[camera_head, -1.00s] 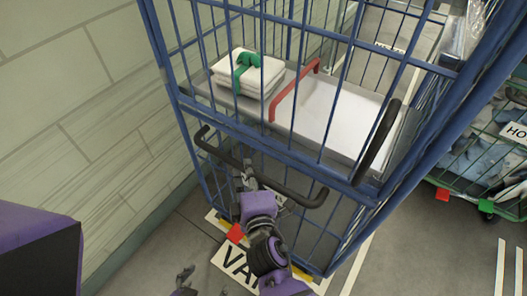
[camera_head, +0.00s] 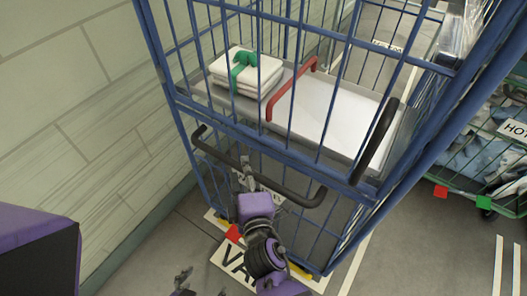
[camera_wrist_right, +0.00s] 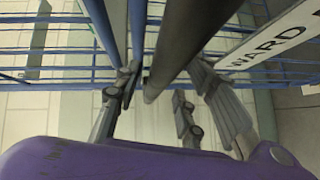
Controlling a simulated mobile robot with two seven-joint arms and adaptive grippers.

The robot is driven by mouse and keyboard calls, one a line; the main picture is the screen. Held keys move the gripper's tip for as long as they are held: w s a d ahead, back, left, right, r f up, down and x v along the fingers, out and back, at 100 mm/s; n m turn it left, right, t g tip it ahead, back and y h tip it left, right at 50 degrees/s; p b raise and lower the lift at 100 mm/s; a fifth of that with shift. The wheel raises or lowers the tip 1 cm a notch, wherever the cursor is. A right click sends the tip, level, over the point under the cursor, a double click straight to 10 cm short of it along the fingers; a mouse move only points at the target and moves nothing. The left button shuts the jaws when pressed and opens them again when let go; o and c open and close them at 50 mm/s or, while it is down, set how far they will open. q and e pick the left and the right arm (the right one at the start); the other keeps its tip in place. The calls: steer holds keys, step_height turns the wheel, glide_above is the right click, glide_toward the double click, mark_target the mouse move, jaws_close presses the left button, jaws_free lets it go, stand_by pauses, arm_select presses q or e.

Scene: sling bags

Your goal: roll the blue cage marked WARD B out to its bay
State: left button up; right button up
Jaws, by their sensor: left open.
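The blue cage (camera_head: 282,152) stands upright beside the wall, with a dark push handle (camera_head: 294,196) across its near side. In the right wrist view a white WARD B sign (camera_wrist_right: 272,42) hangs on blue wires. My right gripper (camera_head: 247,172) is at the handle in the head view. The right wrist view shows the dark bar (camera_wrist_right: 172,55) between my right gripper's fingers (camera_wrist_right: 160,95), which are apart, with a gap on the right side. My left gripper (camera_head: 183,280) is open and empty near the floor, apart from the cage.
Folded white linen (camera_head: 247,75) with a green strap lies on the cage's shelf, beside a red bar (camera_head: 292,88). The pale wall (camera_head: 80,110) is close on the left. Another cage (camera_head: 480,165) with a green base stands at right.

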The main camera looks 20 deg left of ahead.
arm_select(q)
steer(key=shift+w, duration=0.1)
arm_select(e)
steer(key=v, duration=1.2)
steer(key=shift+a+f, duration=0.1)
steer(key=s+d+f+m+g+h+p, duration=0.2)
steer(key=d+f+m+g+h, duration=0.15)
steer(key=d+f+m, duration=0.9)
arm_select(q)
steer(key=r, duration=0.1)
steer(key=r+p, duration=0.1)
steer(key=d+r, duration=0.1)
steer(key=shift+w+r+p, duration=0.2)
steer(key=shift+w+p, duration=0.15)
steer(key=shift+w, duration=0.05)
arm_select(e)
steer(key=s+d+f+m+g+h, duration=0.1)
steer(key=s+d+m, duration=0.3)
steer(key=d, duration=0.5)
steer(key=s+d+f+m+g+h, duration=0.1)
steer(key=s+d+f+m, duration=0.3)
steer(key=s+d, duration=0.5)
steer(key=shift+s+m+h, duration=0.15)
steer(key=shift+m+h, duration=0.4)
steer(key=shift+h, duration=0.3)
arm_select(q)
steer(key=shift+w+d+r, duration=0.2)
steer(key=shift+w+d, duration=0.05)
steer(key=shift+w, duration=0.2)
